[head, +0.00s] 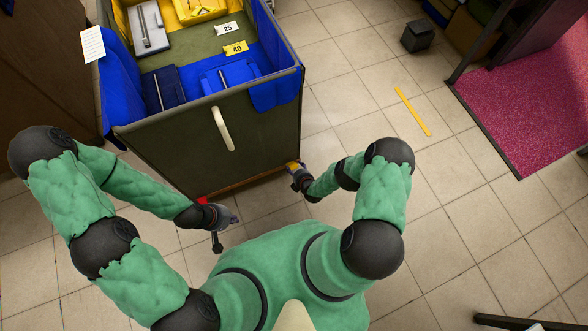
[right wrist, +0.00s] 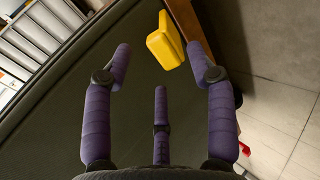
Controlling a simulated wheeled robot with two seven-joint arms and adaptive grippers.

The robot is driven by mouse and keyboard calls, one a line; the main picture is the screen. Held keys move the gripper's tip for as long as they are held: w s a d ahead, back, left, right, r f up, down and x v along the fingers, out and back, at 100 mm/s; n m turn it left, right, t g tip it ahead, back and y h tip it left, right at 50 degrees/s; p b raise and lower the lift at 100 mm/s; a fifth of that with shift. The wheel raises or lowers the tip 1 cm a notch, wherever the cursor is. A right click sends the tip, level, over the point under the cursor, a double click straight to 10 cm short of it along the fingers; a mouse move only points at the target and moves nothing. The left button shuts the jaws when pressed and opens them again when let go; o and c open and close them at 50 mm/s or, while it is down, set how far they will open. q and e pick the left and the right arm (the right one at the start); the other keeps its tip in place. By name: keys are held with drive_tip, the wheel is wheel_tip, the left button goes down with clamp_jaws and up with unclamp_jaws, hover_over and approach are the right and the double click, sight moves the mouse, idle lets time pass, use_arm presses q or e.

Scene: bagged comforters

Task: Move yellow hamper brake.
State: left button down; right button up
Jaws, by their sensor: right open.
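The yellow hamper brake (head: 292,166) is at the bottom right corner of the hamper (head: 190,150) in the head view, partly hidden by my right gripper (head: 298,178). In the right wrist view the yellow brake (right wrist: 166,42) is a small rounded block beside a brown strip. My right gripper (right wrist: 160,75) is open with its fingers spread. The brake lies beyond and between the fingertips, and nothing is held. My left gripper (head: 225,222) is low near the red brake (head: 202,201) at the hamper's other near corner. Its fingers look spread and empty.
The hamper has a pale handle (head: 222,129) and holds blue and yellow bags. Number tags (head: 235,48) lie inside. A yellow floor strip (head: 412,111), a dark box (head: 418,36) and a pink mat (head: 535,100) are to the right. Tiled floor between is clear.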

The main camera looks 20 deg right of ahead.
drive_tip(key=shift+b+x, duration=0.45)
drive_tip(key=shift+x, duration=0.85)
clamp_jaws()
drive_tip(key=shift+s+d+f+t, duration=0.15)
drive_tip(key=shift+s+f+t, duration=0.45)
drive_tip(key=shift+t, duration=0.4)
drive_tip(key=shift+s+f+t, duration=0.25)
drive_tip(key=shift+f+t, duration=0.25)
drive_tip(key=shift+t, duration=0.5)
